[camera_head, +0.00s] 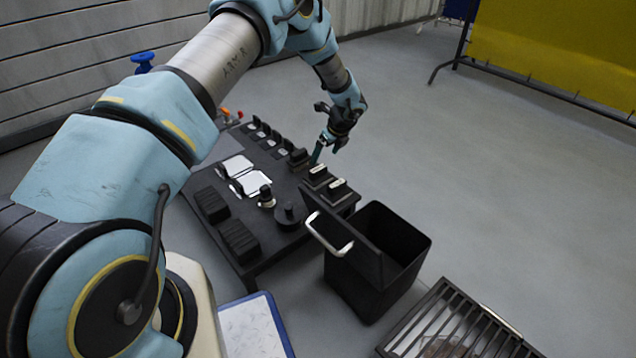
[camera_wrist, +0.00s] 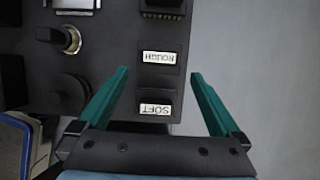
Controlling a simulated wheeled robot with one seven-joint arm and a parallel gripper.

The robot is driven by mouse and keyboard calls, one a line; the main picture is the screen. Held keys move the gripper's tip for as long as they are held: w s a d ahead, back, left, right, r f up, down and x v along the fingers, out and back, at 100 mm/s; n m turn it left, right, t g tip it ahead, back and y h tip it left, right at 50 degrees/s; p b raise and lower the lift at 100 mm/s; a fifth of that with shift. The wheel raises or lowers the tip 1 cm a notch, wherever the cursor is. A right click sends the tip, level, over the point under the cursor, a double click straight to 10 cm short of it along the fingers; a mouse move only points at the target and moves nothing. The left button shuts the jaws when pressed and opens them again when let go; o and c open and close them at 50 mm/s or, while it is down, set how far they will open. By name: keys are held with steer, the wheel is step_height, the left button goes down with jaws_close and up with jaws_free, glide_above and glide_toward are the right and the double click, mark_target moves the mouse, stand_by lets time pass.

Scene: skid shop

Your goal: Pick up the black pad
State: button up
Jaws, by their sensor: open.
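Several black pads or blocks lie on the dark table; I cannot tell which one the task means. A ribbed black block (camera_head: 298,157) stands near the table's right edge; it also shows at the top of the wrist view (camera_wrist: 163,8). Two dark blocks carry white labels, ROUGH (camera_wrist: 157,58) and SOFT (camera_wrist: 155,109). My gripper (camera_wrist: 159,73) is open and empty, with its teal fingers on either side of the labelled blocks in the picture. In the head view my gripper (camera_head: 317,156) is above the table's right side, partly hidden by its own wrist.
Two larger ribbed black blocks (camera_head: 240,242), white pads (camera_head: 250,182) and knobs (camera_head: 288,216) crowd the table. A black open bin (camera_head: 362,290) with a pale handle stands close by. A metal grate (camera_head: 455,325) is at lower right. Floor beyond is clear.

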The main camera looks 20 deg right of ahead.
mark_target(318, 168)
steer(key=b+x, duration=0.3)
steer(key=x, duration=0.6)
steer(key=shift+a+f, duration=0.1)
steer(key=shift+f, duration=0.25)
steer(key=c, duration=1.1)
steer(key=shift+r, duration=0.15)
step_height(318, 168, up, 10)
steer(key=p, duration=0.3)
